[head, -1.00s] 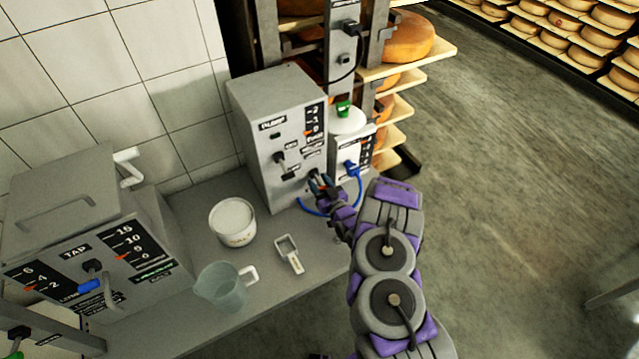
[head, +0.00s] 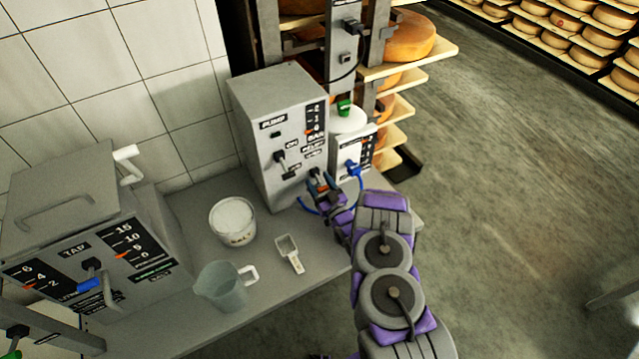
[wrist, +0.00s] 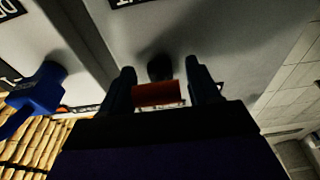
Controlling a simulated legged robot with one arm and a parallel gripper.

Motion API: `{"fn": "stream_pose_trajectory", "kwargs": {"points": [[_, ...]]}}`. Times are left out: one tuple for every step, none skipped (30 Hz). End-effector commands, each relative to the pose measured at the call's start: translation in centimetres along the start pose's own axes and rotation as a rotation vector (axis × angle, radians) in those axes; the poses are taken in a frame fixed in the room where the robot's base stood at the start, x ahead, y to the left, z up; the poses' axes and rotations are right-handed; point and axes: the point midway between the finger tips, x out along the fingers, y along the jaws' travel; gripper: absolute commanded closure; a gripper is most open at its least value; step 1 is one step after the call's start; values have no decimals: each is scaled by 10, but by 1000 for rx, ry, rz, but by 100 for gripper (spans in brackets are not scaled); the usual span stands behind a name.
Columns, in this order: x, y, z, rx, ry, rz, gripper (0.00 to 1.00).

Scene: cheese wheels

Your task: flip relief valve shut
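The grey pump box (head: 275,120) stands on the bench against the tiled wall in the head view. A label that seems to read RELIEF is low on its front, just above my gripper (head: 319,180). In the wrist view, a small lever with an orange-red handle (wrist: 158,94) and a dark stem sticks out from the grey panel (wrist: 215,30). My gripper (wrist: 160,85) has its two dark fingers apart, one on each side of this handle. The handle nearly fills the gap; firm contact cannot be told. In the head view my gripper mostly hides the lever.
A dark switch (head: 280,158) is left of my gripper on the pump box. A blue tap (head: 353,168) with a hose is close on the right, on a white container. A white tub (head: 232,222), a scoop (head: 289,254) and a jug (head: 222,287) stand on the bench.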

Motion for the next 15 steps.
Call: {"fn": "stream_pose_trajectory", "kwargs": {"points": [[0, 0, 0, 0, 0, 0, 34], [0, 0, 0, 0, 0, 0, 34], [0, 0, 0, 0, 0, 1, 34], [0, 0, 0, 0, 0, 1, 34], [0, 0, 0, 0, -1, 1, 34], [0, 0, 0, 0, 0, 1, 34], [0, 0, 0, 0, 0, 1, 34], [0, 1, 0, 0, 0, 1, 34], [0, 1, -2, 0, 0, 1, 34], [0, 1, -3, 0, 0, 2, 34], [1, 1, -6, 0, 0, 2, 34], [2, 1, -10, 1, -1, 3, 34], [2, 1, -14, 2, -1, 3, 34], [3, 1, -18, 2, -1, 3, 34], [5, 1, -25, 2, -1, 3, 34]]}}
